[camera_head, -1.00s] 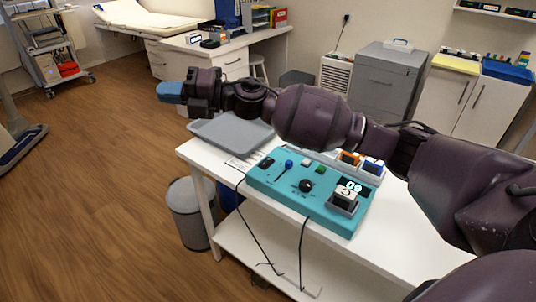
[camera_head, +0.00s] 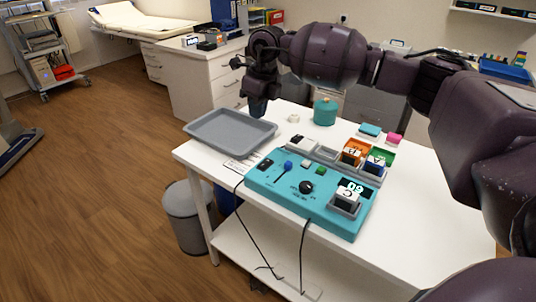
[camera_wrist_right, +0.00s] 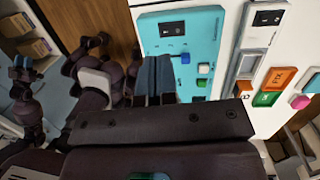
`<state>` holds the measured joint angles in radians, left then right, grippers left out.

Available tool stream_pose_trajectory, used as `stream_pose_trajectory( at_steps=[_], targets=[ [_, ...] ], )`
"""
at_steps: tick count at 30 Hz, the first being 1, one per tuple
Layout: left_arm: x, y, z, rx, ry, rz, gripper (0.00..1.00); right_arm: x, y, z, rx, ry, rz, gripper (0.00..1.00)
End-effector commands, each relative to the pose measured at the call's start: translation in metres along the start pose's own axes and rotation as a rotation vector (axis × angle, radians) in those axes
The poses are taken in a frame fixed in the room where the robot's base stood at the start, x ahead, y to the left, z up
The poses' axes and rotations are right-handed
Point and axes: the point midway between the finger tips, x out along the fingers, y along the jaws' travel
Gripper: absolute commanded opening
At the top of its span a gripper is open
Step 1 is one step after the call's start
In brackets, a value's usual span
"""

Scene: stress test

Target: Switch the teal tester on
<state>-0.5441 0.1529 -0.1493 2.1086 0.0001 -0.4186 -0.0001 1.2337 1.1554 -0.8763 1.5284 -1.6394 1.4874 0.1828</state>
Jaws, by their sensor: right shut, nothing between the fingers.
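The teal tester (camera_head: 332,218) lies near the front edge of the white table. My right gripper (camera_head: 258,112) points down, shut and empty, above the table by the tray's right edge, behind the tester.
A grey tray (camera_head: 222,147) lies left of the tester. Cables hang over the front edge.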

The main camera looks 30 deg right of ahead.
Motion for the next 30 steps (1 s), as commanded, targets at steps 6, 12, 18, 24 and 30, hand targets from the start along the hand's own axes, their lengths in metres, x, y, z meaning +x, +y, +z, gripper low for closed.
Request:
stream_pose_trajectory(
  at_steps=[6,12,18,24,30],
  targets=[
    [0.0,0.0,0.0,0.0,-0.003,0.0,0.3,-0.002,-0.013,-0.02,0.022,0.122,-0.079,0.0],
    [0.0,0.0,0.001,0.0,-0.005,0.0,0.3,-0.003,-0.013,-0.024,0.032,0.149,-0.083,0.0],
    [0.0,0.001,0.001,-0.003,-0.005,0.0,0.3,-0.002,-0.013,-0.024,0.032,0.147,-0.081,0.0],
    [0.001,0.001,0.003,-0.005,-0.009,0.0,0.3,0.006,-0.013,-0.025,0.032,0.149,-0.08,0.0],
    [0.003,0.002,0.01,-0.005,-0.02,0.001,0.3,0.037,-0.015,-0.03,0.032,0.151,-0.077,0.0]
  ],
)
